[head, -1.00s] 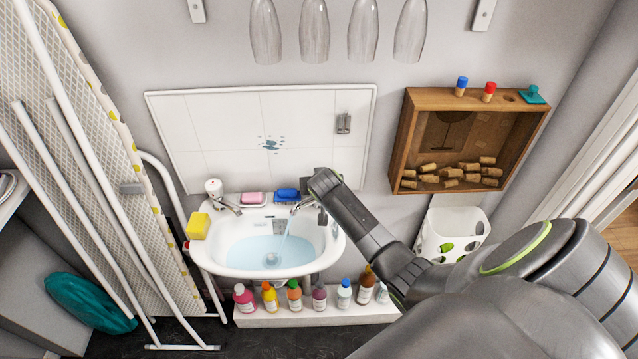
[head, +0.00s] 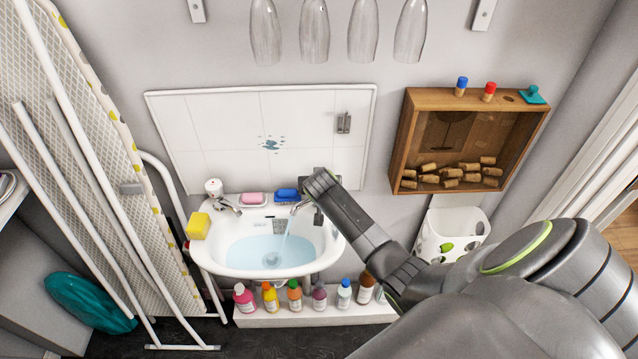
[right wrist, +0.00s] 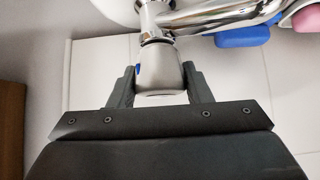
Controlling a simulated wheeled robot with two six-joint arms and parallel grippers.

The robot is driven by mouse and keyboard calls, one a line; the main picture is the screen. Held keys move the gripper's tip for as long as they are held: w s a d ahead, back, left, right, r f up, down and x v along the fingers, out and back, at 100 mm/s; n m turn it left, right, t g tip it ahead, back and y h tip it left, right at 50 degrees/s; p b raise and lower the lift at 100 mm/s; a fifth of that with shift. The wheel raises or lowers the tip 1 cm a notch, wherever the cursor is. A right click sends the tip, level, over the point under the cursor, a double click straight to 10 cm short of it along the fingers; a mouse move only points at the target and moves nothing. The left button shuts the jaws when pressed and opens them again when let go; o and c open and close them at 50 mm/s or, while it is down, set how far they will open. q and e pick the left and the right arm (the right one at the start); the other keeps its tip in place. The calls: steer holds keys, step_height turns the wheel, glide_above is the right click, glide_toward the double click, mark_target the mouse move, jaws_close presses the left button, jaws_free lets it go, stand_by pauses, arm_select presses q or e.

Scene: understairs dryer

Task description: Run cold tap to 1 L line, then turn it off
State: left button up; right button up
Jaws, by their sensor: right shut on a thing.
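The white basin (head: 215,262) holds pale blue water (head: 268,252), and a stream runs into it from the right-hand tap (head: 297,207). Grey level marks (head: 280,227) show on the basin's back wall; I cannot read them. In the right wrist view, my right gripper (right wrist: 160,85) is shut on the chrome tap handle (right wrist: 158,78), which has a blue mark. In the head view my right arm hides that handle. The left-hand tap (head: 228,205) has a white and red top and shows no stream. My left gripper is not in view.
A yellow sponge (head: 198,226), pink soap (head: 252,198) and a blue brush (head: 286,194) sit along the basin's rim. Several bottles (head: 295,296) stand on a ledge below. A wooden cork box (head: 400,150) hangs at right; an ironing board (head: 85,150) leans at left.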

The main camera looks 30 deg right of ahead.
steer(key=shift+m+g+h, duration=0.6)
steer(key=shift+m+h, duration=0.1)
steer(key=shift+m, duration=0.4)
steer(key=shift+w+f+m+g+h+b, duration=0.1)
steer(key=shift+m+g+h+b, duration=0.45)
steer(key=shift+m, duration=0.35)
steer(key=m+g+h+b, duration=0.1)
steer(key=m+g+b, duration=0.1)
steer(key=m, duration=0.1)
steer(key=shift+m+g+h+b, duration=0.35)
steer(key=shift+m+g+b, duration=0.3)
steer(key=shift+m+b, duration=0.3)
steer(key=shift+m, duration=0.25)
steer(key=o, duration=0.9)
steer(key=shift+o, duration=0.3)
steer(key=shift+s+r, duration=0.2)
steer(key=shift+w+r, duration=0.1)
